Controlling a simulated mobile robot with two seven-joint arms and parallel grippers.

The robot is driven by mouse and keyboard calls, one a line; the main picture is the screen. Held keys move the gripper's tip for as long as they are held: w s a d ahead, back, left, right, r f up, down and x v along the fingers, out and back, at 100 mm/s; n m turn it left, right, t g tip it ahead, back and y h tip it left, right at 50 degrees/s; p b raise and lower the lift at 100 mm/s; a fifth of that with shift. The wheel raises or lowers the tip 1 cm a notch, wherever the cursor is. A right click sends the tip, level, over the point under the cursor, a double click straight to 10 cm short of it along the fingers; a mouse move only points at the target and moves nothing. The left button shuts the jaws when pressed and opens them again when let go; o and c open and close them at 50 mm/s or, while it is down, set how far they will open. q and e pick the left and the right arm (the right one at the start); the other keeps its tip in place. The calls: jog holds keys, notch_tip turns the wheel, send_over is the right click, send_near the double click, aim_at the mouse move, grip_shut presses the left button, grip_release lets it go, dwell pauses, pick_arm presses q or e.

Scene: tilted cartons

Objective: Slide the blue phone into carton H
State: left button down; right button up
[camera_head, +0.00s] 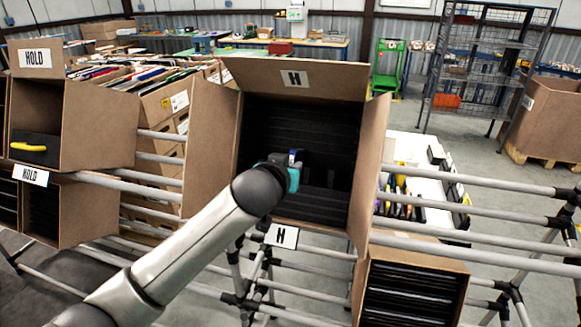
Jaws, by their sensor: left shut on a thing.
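Carton H (364,170) is a tilted brown carton with a black ribbed inside, its flaps open, on the pipe rack. An H label is on its top flap and another sits below its opening. My left arm reaches into the opening, and my left gripper (291,163) is inside the mouth, shut on the blue phone (296,156). Only a small blue part of the phone shows. The wrist hides most of the fingers and the phone, so I cannot tell whether the phone touches the carton's inside. My right gripper is not in view.
A HOLD carton (101,125) with a yellow item in it stands at the left. Pipe rails (470,213) run right of carton H. A lower carton (420,255) with black slots sits at the lower right. A white bin (420,160) of items is behind.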

pick_arm(q)
jog(key=shift+w+d+f, duration=0.1)
jog(key=shift+w, duration=0.2)
dwell(0.5)
jog(key=c, duration=0.8)
grip_release()
jog(key=shift+f, duration=0.1)
jog(key=shift+o, duration=0.2)
jog(key=p+v, duration=0.4)
jog(key=shift+s+r, duration=0.15)
jog(key=shift+r, duration=0.4)
jog(key=p+v, duration=0.4)
jog(key=shift+s+r, duration=0.1)
jog(key=shift+r, duration=0.1)
